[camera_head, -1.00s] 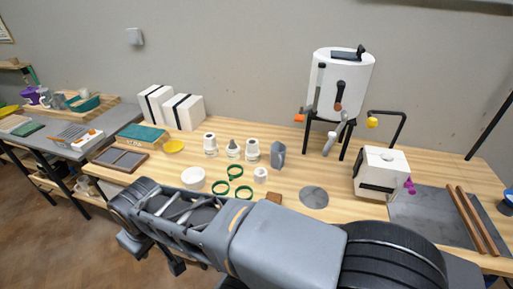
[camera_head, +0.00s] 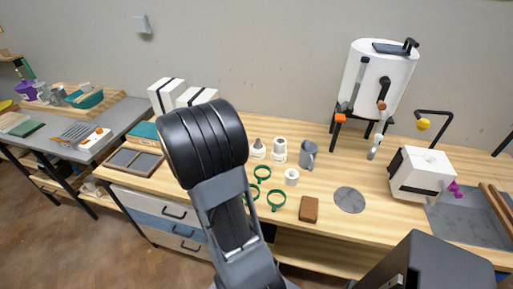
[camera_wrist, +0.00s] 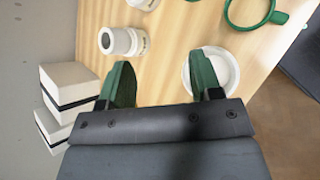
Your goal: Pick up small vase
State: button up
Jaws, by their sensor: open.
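I cannot tell for certain which piece is the small vase. A grey-blue jug-like vessel (camera_head: 308,154) stands upright on the wooden bench in the head view. White jars stand to its left, one (camera_head: 279,150) close by and one with a grey top (camera_head: 258,149). In the wrist view, a white jar with a grey top (camera_wrist: 119,41) lies ahead of my gripper (camera_wrist: 162,75), near the left finger. The green fingers are apart with nothing between them. A white bowl (camera_wrist: 232,70) is partly hidden by the right finger. My arm hides my gripper in the head view.
Green ring tools (camera_head: 276,199), a white roll-like piece (camera_head: 291,177) and a brown block (camera_head: 309,209) lie in front. White strapped boxes (camera_wrist: 78,82) stand left in the wrist view. A white kiln-like drum (camera_head: 378,78) and a white machine (camera_head: 420,174) stand right.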

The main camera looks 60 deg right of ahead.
aim_at(257, 140)
jog(key=d+f+n+h, duration=0.1)
jog(key=d+f+n, duration=0.1)
jog(key=d, duration=0.3)
jog(key=d+f+n+g+h, duration=0.1)
jog(key=d+f+n, duration=0.1)
jog(key=d, duration=0.4)
jog(key=s+d+f+n+h, duration=0.1)
jog(key=d+f+n+h, duration=0.1)
jog(key=d, duration=0.3)
jog(key=shift+d+f+n+g, duration=0.2)
jog(key=shift+f+n+g, duration=0.15)
jog(key=shift+f, duration=0.2)
jog(key=shift+p+x, duration=0.85)
jog(key=shift+x, duration=2.8)
jog(key=shift+w, duration=0.15)
jog(key=c, duration=0.9)
